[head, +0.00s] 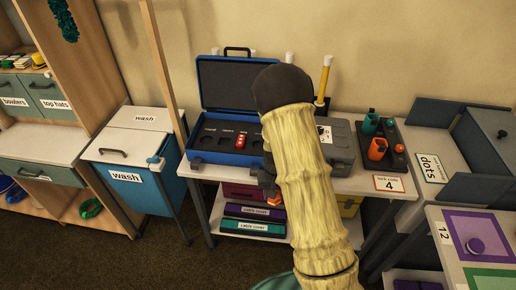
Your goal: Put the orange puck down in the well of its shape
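An open blue case (188,152) stands on the table, its lid up at the back. Its grey inside holds a row of dark wells with small labels above them; the well shapes are too small to tell. A red piece (240,141) sits among the wells. My gripper (268,184) is a dark shape at the left side of my yellowish arm, in front of the table edge, below and right of the wells. The arm hides most of it, so its fingers cannot be made out. A small orange patch (276,199) shows just below it; I cannot tell whether it is the puck.
My arm covers the case's right end. A grey case (342,160) and a black tray (398,160) with orange and green cups stand to the right, by a "4" card (389,184). Below are labelled boxes (254,212). A blue wash bin (135,185) stands left.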

